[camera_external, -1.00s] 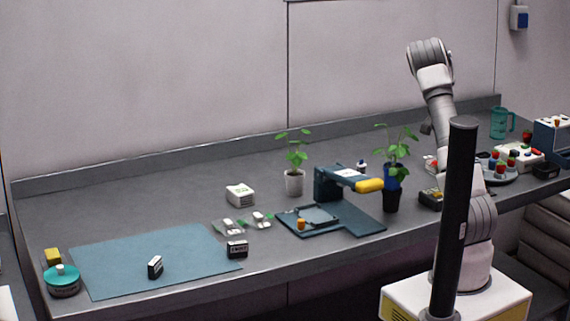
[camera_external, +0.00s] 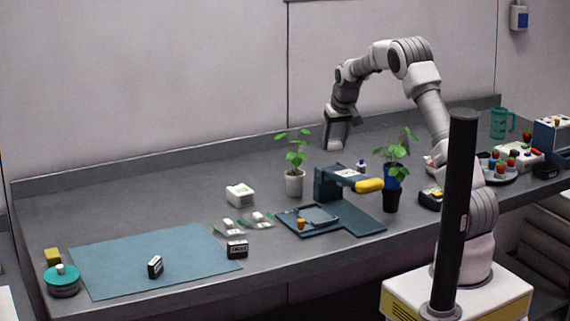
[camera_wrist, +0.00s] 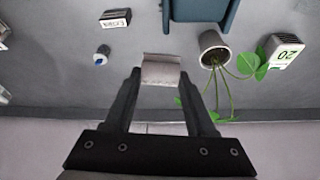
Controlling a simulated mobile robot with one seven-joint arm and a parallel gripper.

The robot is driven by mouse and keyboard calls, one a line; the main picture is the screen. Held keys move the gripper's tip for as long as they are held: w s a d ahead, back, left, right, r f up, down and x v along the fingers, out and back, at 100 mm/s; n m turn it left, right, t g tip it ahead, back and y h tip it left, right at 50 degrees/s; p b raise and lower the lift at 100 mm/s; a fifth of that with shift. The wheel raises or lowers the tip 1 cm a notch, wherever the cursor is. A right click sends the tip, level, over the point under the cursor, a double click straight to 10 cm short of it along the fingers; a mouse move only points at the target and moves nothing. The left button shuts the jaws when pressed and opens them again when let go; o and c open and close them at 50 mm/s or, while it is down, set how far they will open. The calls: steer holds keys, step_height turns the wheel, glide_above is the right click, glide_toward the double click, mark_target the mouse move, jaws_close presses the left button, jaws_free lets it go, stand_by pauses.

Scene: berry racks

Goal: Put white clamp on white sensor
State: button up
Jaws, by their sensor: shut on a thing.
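My gripper (camera_wrist: 161,92) is shut on a pale, off-white block (camera_wrist: 161,71), which sits between its fingertips and may be the white clamp. In the external view my gripper (camera_external: 337,128) points down near the back of the bench, the pale block (camera_external: 338,142) at its tip. A white box (camera_external: 240,195) stands left of the potted plant; in the wrist view its face reads 20 (camera_wrist: 287,50). Two small white pieces with green, the left one (camera_external: 228,228) and the right one (camera_external: 262,220), lie nearer the front. I cannot tell which thing is the white sensor.
A teal mat (camera_external: 150,245) lies at left. The back left bench is clear.

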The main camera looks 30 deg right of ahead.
steer(key=w+a+r+n+y, duration=0.25)
steer(key=a+n, duration=0.35)
steer(key=a, duration=0.8)
steer(key=p, duration=0.2)
glide_above(238, 188)
steer(key=s+d, duration=0.2)
steer(key=shift+g, duration=0.3)
steer(key=f, duration=0.6)
steer(key=shift+w+a, duration=0.2)
steer(key=shift+a, duration=0.05)
steer(key=shift+w+a+f, duration=0.15)
steer(key=shift+a+f, duration=0.2)
steer(key=shift+a, duration=0.1)
steer(key=shift+f, duration=2)
steer(key=shift+f, duration=0.15)
steer(key=o, duration=1.3)
